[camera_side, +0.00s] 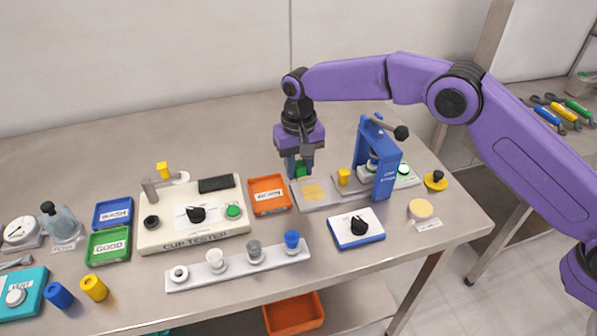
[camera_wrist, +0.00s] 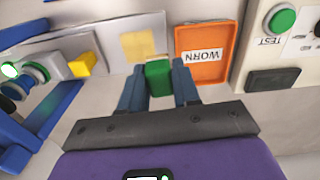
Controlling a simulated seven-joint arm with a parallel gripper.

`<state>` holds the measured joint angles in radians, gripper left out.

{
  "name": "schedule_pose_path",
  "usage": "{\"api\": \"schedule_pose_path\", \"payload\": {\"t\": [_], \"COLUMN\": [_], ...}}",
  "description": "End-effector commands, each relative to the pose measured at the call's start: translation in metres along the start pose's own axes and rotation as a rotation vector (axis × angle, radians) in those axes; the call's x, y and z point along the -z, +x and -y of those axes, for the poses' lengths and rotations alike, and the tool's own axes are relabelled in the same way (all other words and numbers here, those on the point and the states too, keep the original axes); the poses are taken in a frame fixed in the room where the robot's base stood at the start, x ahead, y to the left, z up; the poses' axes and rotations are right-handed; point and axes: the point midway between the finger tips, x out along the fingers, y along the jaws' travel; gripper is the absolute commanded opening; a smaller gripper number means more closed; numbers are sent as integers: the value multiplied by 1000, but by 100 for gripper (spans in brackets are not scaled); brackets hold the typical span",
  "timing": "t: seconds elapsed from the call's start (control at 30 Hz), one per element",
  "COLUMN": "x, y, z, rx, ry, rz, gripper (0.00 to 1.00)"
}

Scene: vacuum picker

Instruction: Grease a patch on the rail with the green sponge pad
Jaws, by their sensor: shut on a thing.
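My gripper (camera_side: 300,172) is shut on the green sponge pad (camera_side: 301,168), with a blue finger on each side. In the wrist view the pad (camera_wrist: 158,78) sits between the fingertips. The pad is over or at the back edge of a pale flat plate (camera_side: 319,207) that bears a yellow patch (camera_side: 314,192); this may be the rail. In the wrist view the yellow patch (camera_wrist: 138,44) lies just beyond the pad. I cannot tell whether the pad touches the plate. A round pale-yellow pot (camera_side: 421,209) with a label stands at the right.
The orange WORN tray (camera_side: 269,206) is close left of the plate. The cup tester (camera_side: 165,238) is further left, and a white rack of cups (camera_side: 205,282) lies in front.

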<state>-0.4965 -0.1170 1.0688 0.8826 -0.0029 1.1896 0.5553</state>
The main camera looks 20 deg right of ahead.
Motion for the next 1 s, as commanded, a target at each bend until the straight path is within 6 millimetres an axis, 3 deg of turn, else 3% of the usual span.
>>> {"api": "schedule_pose_path", "payload": {"t": [0.37,0.73,1.0], "x": [0,1,0], "y": [-2,-28,-31], "z": [-1,-1,-1], "rx": [-1,0,-1], "ry": [1,1,1], "rz": [0,-2,1], "gripper": [7,7,7]}}
